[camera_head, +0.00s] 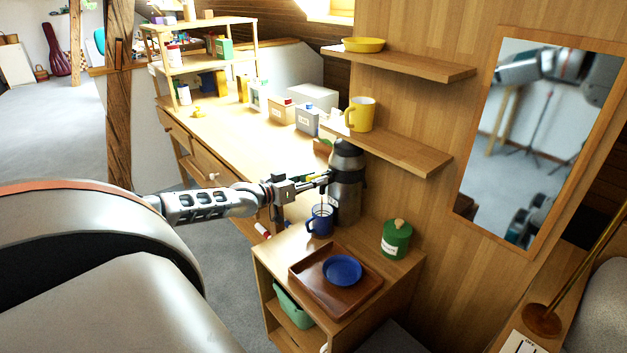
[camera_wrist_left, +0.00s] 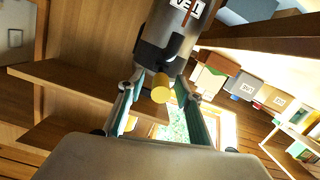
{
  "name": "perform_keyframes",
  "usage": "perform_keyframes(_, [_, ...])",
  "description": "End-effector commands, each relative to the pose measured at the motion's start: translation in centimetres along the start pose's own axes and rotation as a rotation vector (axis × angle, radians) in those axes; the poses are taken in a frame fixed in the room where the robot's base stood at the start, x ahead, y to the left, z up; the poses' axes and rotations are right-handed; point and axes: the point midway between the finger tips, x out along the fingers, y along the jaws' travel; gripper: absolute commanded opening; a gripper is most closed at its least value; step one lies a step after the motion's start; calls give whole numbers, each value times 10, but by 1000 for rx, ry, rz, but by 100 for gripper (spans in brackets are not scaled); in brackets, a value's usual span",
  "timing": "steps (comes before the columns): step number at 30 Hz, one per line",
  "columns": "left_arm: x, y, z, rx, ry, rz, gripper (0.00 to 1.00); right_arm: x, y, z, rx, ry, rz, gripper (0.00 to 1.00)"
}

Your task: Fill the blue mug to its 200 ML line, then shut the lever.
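The blue mug (camera_head: 320,221) stands upright at the foot of the dark grey dispenser (camera_head: 346,186), below its spout. My left gripper (camera_head: 322,181) is at the dispenser's upper front. In the left wrist view, the left gripper (camera_wrist_left: 159,82) has its fingers apart, on either side of a yellow lever knob (camera_wrist_left: 160,88) in front of the dispenser (camera_wrist_left: 178,32), with no visible grip on it. My right gripper is not in view.
A brown tray (camera_head: 305,282) with a blue bowl (camera_head: 342,269) and a green canister (camera_head: 396,239) share the cabinet top. A shelf (camera_head: 405,150) with a yellow mug (camera_head: 360,114) juts out above right. A mirror (camera_head: 540,135) hangs on the wall.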

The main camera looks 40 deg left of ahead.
Motion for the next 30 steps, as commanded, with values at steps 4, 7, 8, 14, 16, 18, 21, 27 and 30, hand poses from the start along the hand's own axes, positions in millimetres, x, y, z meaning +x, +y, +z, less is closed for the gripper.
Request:
perform_keyframes(4, [0, -1, 0, 1, -1, -1, 34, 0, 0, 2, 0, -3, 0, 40])
perform_keyframes(7, [0, -1, 0, 1, -1, -2, 34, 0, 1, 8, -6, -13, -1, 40])
perform_keyframes(8, [-1, -1, 0, 1, -1, -2, 34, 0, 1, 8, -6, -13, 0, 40])
perform_keyframes(14, [-11, -2, 3, 0, -4, -2, 34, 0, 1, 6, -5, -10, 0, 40])
perform_keyframes(16, [-17, -2, 3, -1, -5, -3, 34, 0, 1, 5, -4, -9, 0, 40])
perform_keyframes(18, [-24, -1, 3, -1, -5, -2, 34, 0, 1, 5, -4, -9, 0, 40])
perform_keyframes(21, [-33, -1, 2, 1, -4, -1, 34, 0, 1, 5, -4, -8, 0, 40])
perform_keyframes(27, [-51, -1, 3, -2, -4, -2, 34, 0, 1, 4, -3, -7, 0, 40])
perform_keyframes(30, [-60, -1, 2, 1, -5, -2, 34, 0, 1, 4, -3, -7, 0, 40])
